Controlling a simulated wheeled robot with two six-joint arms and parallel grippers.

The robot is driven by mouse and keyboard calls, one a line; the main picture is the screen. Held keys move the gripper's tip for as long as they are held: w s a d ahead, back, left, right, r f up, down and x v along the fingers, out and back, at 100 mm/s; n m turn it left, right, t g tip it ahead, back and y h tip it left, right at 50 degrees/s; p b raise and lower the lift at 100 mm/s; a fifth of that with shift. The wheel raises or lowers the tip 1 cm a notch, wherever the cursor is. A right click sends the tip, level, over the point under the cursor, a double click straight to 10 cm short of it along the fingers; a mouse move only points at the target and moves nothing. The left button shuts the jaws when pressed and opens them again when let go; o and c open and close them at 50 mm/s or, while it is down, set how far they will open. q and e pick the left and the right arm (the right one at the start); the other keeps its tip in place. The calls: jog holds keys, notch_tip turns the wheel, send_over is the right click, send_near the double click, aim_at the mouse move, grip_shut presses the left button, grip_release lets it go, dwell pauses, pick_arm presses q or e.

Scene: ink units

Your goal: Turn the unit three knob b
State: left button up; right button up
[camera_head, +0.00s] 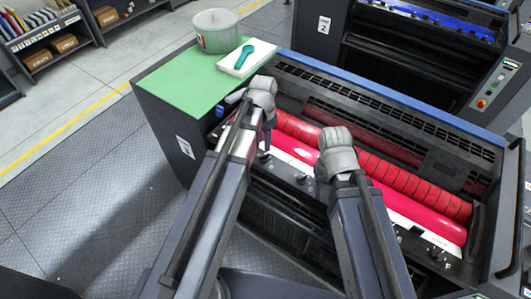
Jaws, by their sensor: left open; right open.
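The near ink unit has a bright red roller (410,212) lying lengthwise in its open top. Small dark knobs sit in a row on its front ledge; one knob (302,179) shows between my two arms, and another (433,252) is farther right. The knob letters are too small to read surely, so I cannot tell which is knob b. My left gripper (266,122) is over the left end of the ledge, open, its fingers partly hidden by its wrist. My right gripper (330,164) is open over the ledge, right of the visible knob. My arms hide parts of the row.
A green mat (180,83) on the unit's left end carries a clear tub (215,30) and a white pad (246,58) with a teal tool (244,56). Another unit (430,45) labelled 2 stands behind. Shelves (50,35) are far left. Floor at left is clear.

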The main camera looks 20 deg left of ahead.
aim_at(264, 155)
pick_arm(q)
notch_tip(264, 155, down, 7)
jog(key=b, duration=0.6)
jog(key=shift+r, duration=0.1)
jog(key=shift+c, duration=0.3)
grip_shut()
